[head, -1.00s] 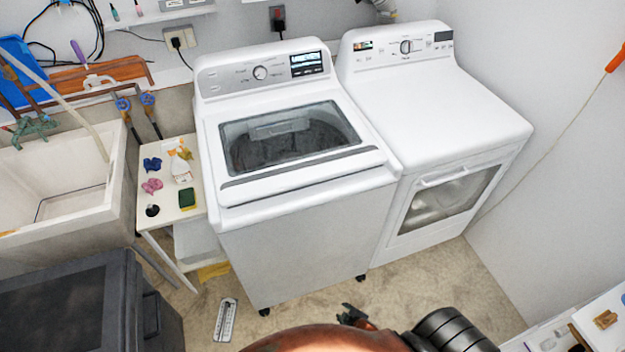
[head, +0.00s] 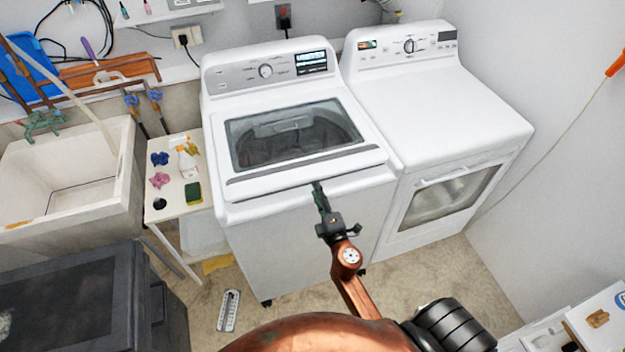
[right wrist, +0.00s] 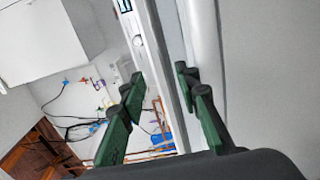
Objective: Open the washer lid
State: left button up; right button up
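The white washer (head: 300,236) stands in the middle of the head view. Its lid (head: 290,136), with a dark glass window, is shut. My right gripper (head: 319,190) is at the washer's front upper edge, just before the lid's front rim. In the right wrist view, the green fingers of this gripper (right wrist: 160,80) are spread apart, with white washer bodywork (right wrist: 160,45) showing between and beyond them. I cannot tell whether a finger touches the lid. My left gripper is not in view.
A white dryer (head: 440,100) stands close on the washer's right. A small table (head: 180,210) with bottles and a sponge is on its left, beside a sink (head: 70,170). A dark cabinet (head: 70,310) is at front left.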

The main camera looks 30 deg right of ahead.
jog(key=x, duration=0.5)
jog(key=shift+w+d, duration=0.15)
jog(key=shift+w, duration=0.2)
jog(key=shift+c, duration=0.2)
grip_shut()
